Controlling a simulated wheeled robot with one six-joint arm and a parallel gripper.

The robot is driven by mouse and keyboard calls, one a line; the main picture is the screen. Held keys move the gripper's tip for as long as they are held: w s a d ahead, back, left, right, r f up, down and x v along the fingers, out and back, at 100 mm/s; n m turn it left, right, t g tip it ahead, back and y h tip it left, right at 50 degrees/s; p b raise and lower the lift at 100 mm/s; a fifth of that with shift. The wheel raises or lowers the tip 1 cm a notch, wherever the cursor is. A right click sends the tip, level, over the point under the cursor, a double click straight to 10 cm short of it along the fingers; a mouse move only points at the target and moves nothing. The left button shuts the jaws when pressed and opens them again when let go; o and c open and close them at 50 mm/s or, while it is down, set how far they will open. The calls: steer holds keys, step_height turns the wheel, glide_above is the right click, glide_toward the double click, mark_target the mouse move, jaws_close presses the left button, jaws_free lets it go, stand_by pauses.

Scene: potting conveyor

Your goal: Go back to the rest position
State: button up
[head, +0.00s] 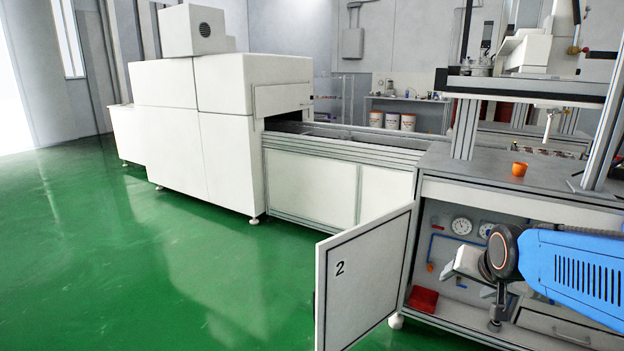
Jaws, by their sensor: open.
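My blue arm reaches in from the right edge, in front of the open cabinet (422,196). My gripper (462,264), at the end of the arm past a dark round joint with an orange ring, points left and is open. I see nothing between its fingers. Part of the cabinet interior is hidden behind my arm and gripper.
A cabinet door marked 2 (365,285) stands swung open to the left of my gripper. Gauges (461,226), blue piping and a red bin (422,300) are inside the cabinet. Green floor (180,270) is clear at left.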

steer(key=s+a+n+g, duration=0.1)
steer(key=s+a+n, duration=0.2)
steer(key=s, duration=0.6)
steer(key=s+a+f+n+g+y, duration=0.1)
steer(key=s+a+n, duration=0.1)
steer(key=s, duration=0.7)
steer(key=shift+s+a+f+n+g, duration=0.2)
steer(key=shift+s+a+n+g, duration=0.2)
steer(key=shift+a, duration=0.45)
